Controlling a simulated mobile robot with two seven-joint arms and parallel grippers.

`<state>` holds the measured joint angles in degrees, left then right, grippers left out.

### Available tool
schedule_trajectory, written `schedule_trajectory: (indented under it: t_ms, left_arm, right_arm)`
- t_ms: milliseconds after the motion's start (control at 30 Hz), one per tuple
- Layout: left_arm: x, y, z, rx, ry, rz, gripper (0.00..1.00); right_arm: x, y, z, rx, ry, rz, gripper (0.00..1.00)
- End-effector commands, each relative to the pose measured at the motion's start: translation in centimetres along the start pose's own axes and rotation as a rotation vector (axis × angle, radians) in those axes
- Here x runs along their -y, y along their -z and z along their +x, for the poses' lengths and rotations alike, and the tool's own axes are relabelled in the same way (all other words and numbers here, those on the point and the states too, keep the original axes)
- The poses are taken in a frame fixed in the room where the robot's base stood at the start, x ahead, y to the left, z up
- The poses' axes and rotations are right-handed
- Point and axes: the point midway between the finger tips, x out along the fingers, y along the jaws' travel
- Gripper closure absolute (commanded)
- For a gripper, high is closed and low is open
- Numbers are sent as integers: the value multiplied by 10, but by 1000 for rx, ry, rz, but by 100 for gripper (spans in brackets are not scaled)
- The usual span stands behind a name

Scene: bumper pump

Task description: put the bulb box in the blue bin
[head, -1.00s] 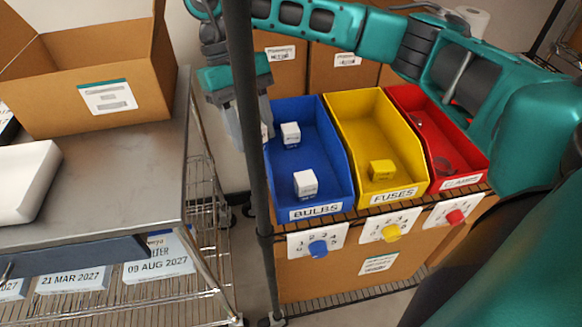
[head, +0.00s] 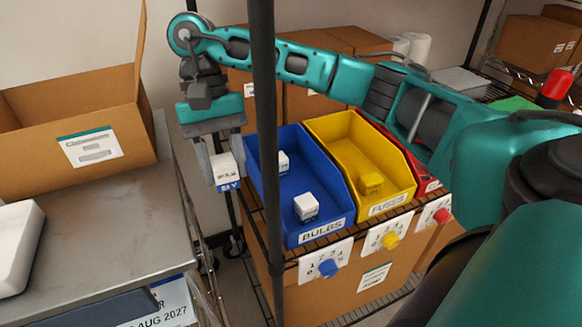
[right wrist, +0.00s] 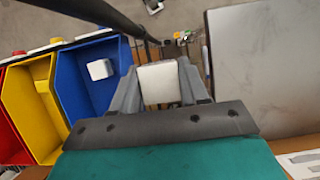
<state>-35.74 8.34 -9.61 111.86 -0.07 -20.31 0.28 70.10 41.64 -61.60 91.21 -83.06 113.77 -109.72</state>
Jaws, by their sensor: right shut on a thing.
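My right gripper (head: 222,160) is shut on the bulb box (head: 226,174), a small white box with a blue band at its bottom. It holds the box in the air just left of the blue bin (head: 311,178), outside its wall. In the right wrist view the bulb box (right wrist: 159,83) sits between the two fingers, with the blue bin (right wrist: 78,80) to the left. The blue bin has a BULBS label and holds two other white boxes (head: 305,206). My left gripper is not in view.
A dark upright post (head: 265,120) stands in front of the blue bin's left side. The yellow bin (head: 345,150) and red bin (head: 428,180) are to the right. A metal table (head: 110,220) with an open carton (head: 75,135) is at left.

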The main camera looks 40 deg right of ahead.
Motion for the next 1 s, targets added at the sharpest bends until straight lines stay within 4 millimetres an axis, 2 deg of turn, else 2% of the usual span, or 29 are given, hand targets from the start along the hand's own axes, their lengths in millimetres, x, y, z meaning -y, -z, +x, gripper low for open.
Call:
schedule_trajectory:
  t_ms: [500, 1000]
  left_arm:
    - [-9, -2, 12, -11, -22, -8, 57]
    - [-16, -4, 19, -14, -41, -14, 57]
  right_arm:
    - [-60, 27, -27, -2, 415, 995, 85]
    - [-127, 35, -65, -4, 779, 1869, 85]
